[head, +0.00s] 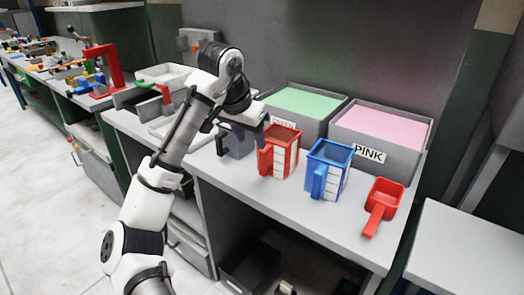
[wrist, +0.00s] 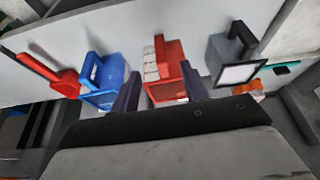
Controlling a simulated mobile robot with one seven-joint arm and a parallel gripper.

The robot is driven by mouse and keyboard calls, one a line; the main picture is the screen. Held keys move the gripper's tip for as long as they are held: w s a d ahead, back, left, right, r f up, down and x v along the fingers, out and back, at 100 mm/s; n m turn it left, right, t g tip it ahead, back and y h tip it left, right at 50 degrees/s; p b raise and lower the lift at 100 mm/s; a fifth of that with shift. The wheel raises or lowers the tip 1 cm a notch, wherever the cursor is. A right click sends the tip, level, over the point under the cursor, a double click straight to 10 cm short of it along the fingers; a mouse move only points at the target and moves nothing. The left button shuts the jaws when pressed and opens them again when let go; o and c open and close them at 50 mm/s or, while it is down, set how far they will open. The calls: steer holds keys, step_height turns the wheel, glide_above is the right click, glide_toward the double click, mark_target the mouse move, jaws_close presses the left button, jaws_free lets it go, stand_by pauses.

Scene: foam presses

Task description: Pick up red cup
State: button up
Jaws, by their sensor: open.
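The red cup (head: 279,152) stands upright on the grey bench, with a red handle on its left side and a white scale strip. In the wrist view the red cup (wrist: 172,68) lies beyond and between my two dark fingers, with its handle pointing away from me. My gripper (head: 247,118) is up and to the left of the cup in the head view, over the grey cup's side. In the wrist view my gripper (wrist: 160,72) is open, with nothing held. Whether a finger touches the cup cannot be told.
A blue cup (head: 328,170) stands close to the right, a grey cup (head: 238,142) close to the left. A red scoop (head: 384,203) lies farther right. A bin of green foam (head: 305,103) and a pink one (head: 379,128) stand behind. The bench front is clear.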

mark_target(261, 156)
steer(key=x, duration=0.7)
steer(key=shift+w+d+f, duration=0.15)
steer(key=shift+d+f, duration=0.1)
steer(key=shift+f, duration=0.05)
steer(key=w+f, duration=0.1)
steer(key=w+d+f+p, duration=0.1)
steer(key=f, duration=0.1)
steer(key=shift+w+d+f, duration=0.1)
steer(key=shift+f, duration=0.05)
steer(key=shift+w+d+f, duration=0.15)
steer(key=shift+w+f, duration=0.05)
steer(key=shift+f, duration=0.4)
jaws_close()
